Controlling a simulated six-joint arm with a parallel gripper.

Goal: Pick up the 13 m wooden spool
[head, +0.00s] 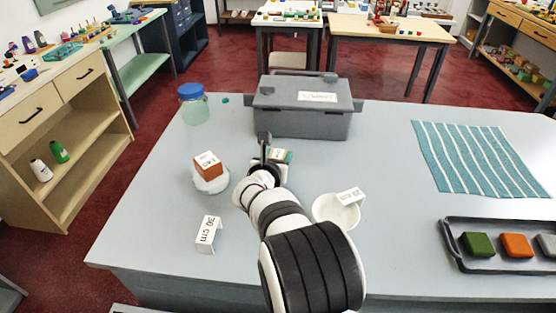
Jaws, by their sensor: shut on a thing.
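My gripper (266,146) is over the middle of the grey counter, in front of the grey lidded box. It is shut on a small teal, pale and orange thing (283,156), which shows at its right side. The gripper and wrist hide much of this thing, so I cannot tell whether it is the wooden spool or whether it touches the counter. No 13 m label is readable. An orange-brown block with a white label (207,164) sits on a white round dish (211,185) left of my gripper.
The grey lidded box (300,122) stands behind my gripper, with a blue-lidded jar (194,106) at its left. A 30 cm card (208,234) and a white bowl with a card (336,212) are nearer. A striped teal cloth (475,158) and dark tray (462,260) lie right.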

